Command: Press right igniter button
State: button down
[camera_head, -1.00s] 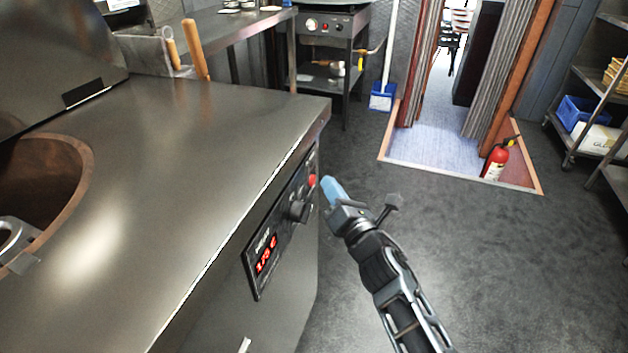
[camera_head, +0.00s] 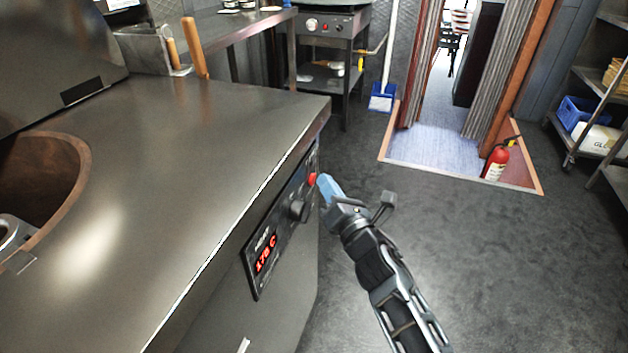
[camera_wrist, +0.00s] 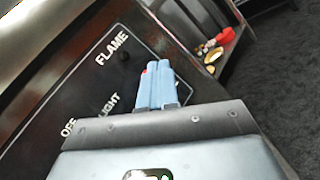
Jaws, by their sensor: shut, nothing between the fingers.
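The front control panel (camera_head: 272,237) of the steel tandoor counter carries a lit red display, a black knob (camera_head: 298,211) and a red button (camera_head: 312,179) near its far right end. My gripper (camera_head: 325,184) is shut and empty, its blue fingertips right beside the red button. In the wrist view the blue fingers (camera_wrist: 155,84) point at the panel, which bears the words FLAME, LIGHT and OFF. A sliver of the red button (camera_wrist: 144,72) shows at the left edge of the fingers; they hide the rest. I cannot tell whether they touch it.
The counter top (camera_head: 190,140) edge runs above the panel. A second appliance (camera_head: 330,24) with knobs stands at the back. A red fire extinguisher (camera_head: 497,160) stands by the doorway, and a shelf rack is at far right. The floor right of my arm is clear.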

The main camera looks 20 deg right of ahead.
jog(key=shift+w+a+b, duration=0.25)
jog(key=shift+a+b, duration=0.1)
jog(key=shift+a, duration=0.05)
dwell(0.9)
jog(key=shift+d, duration=0.1)
jog(key=shift+s+d+p, duration=0.5)
jog(key=shift+d, duration=0.1)
jog(key=shift+s+d+p, duration=0.75)
jog(key=shift+d, duration=0.3)
jog(key=shift+s+d+p, duration=0.7)
jog(key=shift+s+d, duration=0.05)
jog(key=shift+d, duration=0.25)
